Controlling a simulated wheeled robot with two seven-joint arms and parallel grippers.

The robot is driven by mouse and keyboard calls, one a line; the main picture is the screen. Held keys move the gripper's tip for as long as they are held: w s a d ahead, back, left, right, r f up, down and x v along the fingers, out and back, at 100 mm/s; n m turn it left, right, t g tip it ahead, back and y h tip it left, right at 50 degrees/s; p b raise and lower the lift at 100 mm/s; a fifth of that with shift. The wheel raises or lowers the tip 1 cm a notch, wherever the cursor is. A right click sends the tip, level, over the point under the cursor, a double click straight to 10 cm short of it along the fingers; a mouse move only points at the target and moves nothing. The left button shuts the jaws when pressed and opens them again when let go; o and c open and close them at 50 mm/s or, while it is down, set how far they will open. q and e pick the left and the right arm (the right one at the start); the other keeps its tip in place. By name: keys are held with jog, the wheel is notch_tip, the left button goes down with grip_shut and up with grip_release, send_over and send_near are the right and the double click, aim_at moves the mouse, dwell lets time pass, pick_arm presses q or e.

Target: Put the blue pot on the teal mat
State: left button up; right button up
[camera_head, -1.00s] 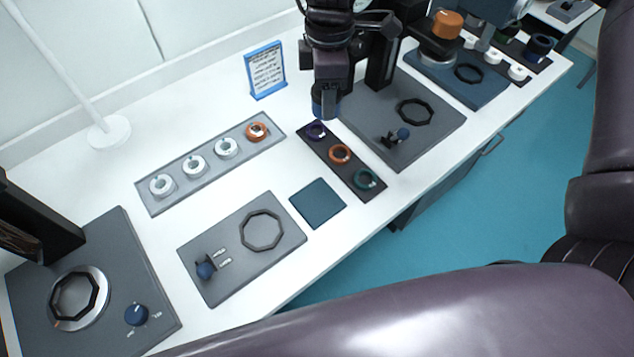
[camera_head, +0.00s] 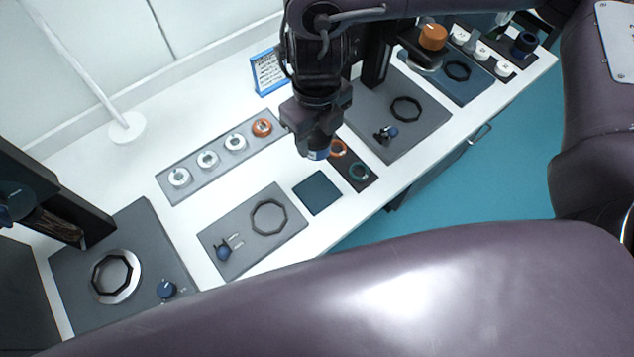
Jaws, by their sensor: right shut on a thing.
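The teal mat (camera_head: 318,193) lies flat and bare on the white table, between the grey plate with a black ring and the dark strip of rings. My right gripper (camera_head: 314,143) is shut on the blue pot (camera_head: 318,155) and points down. It holds the pot just behind the mat, seemingly above the table. Most of the pot is hidden by the gripper; only its blue lower part shows. My left gripper is not in view.
A dark strip (camera_head: 367,182) with an orange ring and a green ring lies right of the mat. A grey plate (camera_head: 240,258) with a black ring and blue knob lies left. A grey tray (camera_head: 203,180) with white round pieces and an orange one lies behind. A blue-framed sign (camera_head: 268,72) stands farther back.

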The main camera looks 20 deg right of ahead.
notch_tip(320, 180, down, 15)
jog(key=shift+f+b, duration=0.1)
jog(key=shift+b, duration=0.35)
notch_tip(320, 180, down, 3)
jog(key=shift+f+b, duration=0.1)
jog(key=shift+b, duration=0.35)
jog(key=shift+f, duration=0.15)
jog(key=shift+f, duration=0.15)
jog(key=o, duration=1)
